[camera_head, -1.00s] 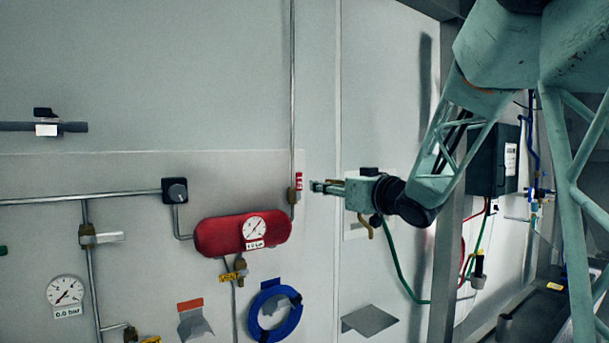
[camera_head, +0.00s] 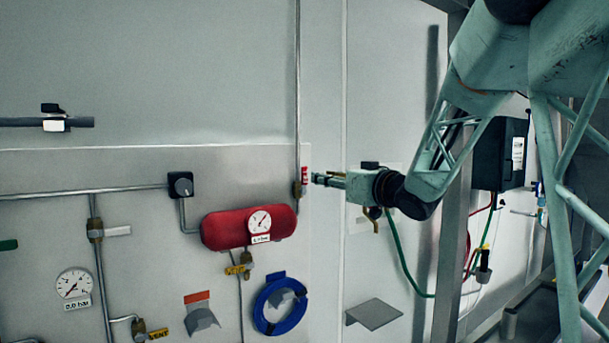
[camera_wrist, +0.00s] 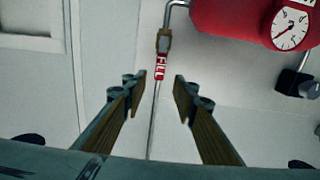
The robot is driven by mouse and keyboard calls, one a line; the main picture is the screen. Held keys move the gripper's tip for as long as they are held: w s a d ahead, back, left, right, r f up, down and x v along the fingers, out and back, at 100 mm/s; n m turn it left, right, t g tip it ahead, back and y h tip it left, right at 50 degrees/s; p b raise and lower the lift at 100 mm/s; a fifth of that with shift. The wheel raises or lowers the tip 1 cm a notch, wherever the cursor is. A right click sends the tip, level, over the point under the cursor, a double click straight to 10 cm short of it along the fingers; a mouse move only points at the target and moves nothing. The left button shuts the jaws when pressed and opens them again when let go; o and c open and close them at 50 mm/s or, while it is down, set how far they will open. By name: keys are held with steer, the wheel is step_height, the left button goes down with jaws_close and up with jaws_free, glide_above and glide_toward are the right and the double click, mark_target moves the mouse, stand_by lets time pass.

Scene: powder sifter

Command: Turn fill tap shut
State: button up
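The fill tap (camera_head: 303,182) is a small brass valve with a red lever marked FILL, on the thin vertical pipe right of the red tank. In the wrist view the brass tap body (camera_wrist: 163,42) and its red FILL lever (camera_wrist: 160,68) show upside down. My gripper (camera_head: 315,179) is just right of the tap in the head view, with a small gap between. In the wrist view my gripper (camera_wrist: 157,90) is open, its two fingers on either side of the line of the lever. The lever appears beyond the fingertips, and I see no contact.
The red tank (camera_head: 226,230) with a gauge (camera_head: 259,222) is left of the tap. A blue hose coil (camera_head: 262,318) and a grey wall shelf (camera_head: 374,313) are below. A black knob (camera_head: 180,186) is farther left. The wall above the gripper is bare.

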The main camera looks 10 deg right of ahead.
mark_target(306, 174)
steer(key=shift+p+x, duration=0.85)
steer(key=shift+x, duration=4.95)
jaws_close()
